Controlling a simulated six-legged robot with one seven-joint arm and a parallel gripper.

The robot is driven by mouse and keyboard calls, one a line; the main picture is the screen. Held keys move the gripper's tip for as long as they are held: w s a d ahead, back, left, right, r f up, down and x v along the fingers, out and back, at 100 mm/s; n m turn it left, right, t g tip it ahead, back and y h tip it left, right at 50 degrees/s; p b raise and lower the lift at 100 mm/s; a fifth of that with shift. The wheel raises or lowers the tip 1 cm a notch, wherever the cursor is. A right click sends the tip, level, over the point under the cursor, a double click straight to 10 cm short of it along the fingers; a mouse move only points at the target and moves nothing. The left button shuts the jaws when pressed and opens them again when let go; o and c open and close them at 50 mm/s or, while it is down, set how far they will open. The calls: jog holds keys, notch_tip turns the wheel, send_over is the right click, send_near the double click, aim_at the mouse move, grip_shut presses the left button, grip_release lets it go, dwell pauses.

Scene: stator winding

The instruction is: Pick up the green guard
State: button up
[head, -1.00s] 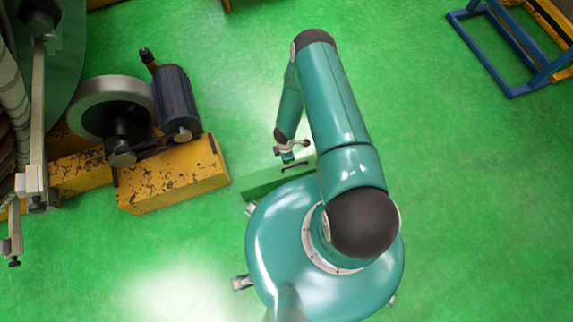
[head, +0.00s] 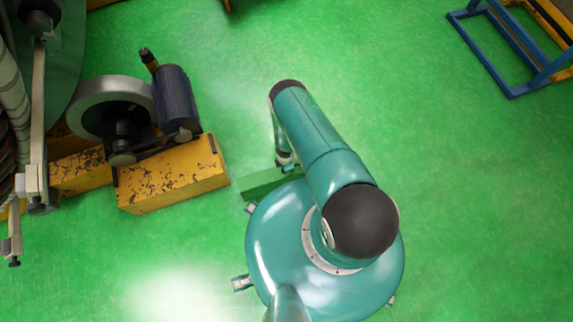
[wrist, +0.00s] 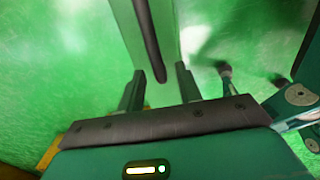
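The green guard (head: 262,184) is a long green block or panel on the green floor, beside my round body in the head view. In the wrist view its face (wrist: 168,35) runs up the picture, with a dark bar-like handle (wrist: 149,38) along it. My gripper (wrist: 159,71) is open, its two dark fingers on either side of the line of the handle. The handle's near end lies between the fingertips; I cannot tell whether they touch. In the head view my gripper (head: 286,163) is over the guard's far end, partly hidden by my arm, and the handle is hidden.
A yellow worn block (head: 172,178) stands left of the guard, with a dark motor (head: 175,98) and a grey wheel (head: 105,92) by it. A large machine fills the left edge. A blue frame (head: 510,55) stands at the upper right. The floor between is clear.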

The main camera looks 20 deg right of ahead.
notch_tip(320, 180, down, 2)
grip_shut()
dwell(0.3)
jog(key=shift+w+r, duration=0.1)
dwell(1.2)
